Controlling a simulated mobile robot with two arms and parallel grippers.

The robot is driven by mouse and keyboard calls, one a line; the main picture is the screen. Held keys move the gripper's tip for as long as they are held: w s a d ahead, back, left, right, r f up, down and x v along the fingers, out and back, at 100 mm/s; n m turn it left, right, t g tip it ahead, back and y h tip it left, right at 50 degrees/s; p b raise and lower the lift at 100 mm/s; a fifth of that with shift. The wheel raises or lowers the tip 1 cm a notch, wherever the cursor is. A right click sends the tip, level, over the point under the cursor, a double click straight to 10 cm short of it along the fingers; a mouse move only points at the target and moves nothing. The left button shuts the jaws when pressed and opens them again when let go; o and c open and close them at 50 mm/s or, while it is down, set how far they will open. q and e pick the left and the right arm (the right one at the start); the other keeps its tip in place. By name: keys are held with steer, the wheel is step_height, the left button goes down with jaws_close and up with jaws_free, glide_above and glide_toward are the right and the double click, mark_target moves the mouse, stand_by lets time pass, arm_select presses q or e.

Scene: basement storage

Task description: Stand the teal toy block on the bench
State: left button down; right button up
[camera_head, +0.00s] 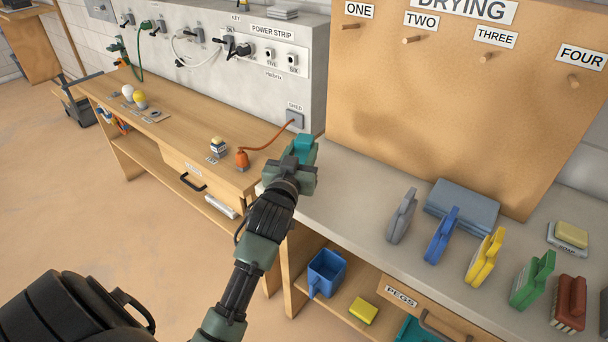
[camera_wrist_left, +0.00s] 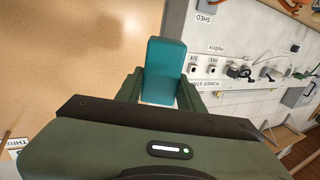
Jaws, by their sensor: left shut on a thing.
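The teal toy block (camera_head: 304,143) is held at the tip of my left gripper (camera_head: 301,158), above the near left end of the grey bench (camera_head: 345,183). In the left wrist view the teal block (camera_wrist_left: 165,72) stands out between the two fingers of the left gripper (camera_wrist_left: 160,92), which are shut on it. I cannot tell whether the block touches the bench, since the gripper hides its lower part. My right gripper is not in view.
A wooden workbench (camera_head: 190,135) with an orange plug (camera_head: 242,158) adjoins on the left. A pegboard (camera_head: 440,110) rises behind.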

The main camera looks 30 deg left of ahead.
arm_select(q)
step_height(320, 180, down, 7)
steer(key=shift+r+b, duration=0.2)
steer(key=shift+b, duration=0.1)
steer(key=shift+f, duration=0.2)
steer(key=shift+f, duration=0.1)
steer(key=c, duration=0.9)
jaws_free()
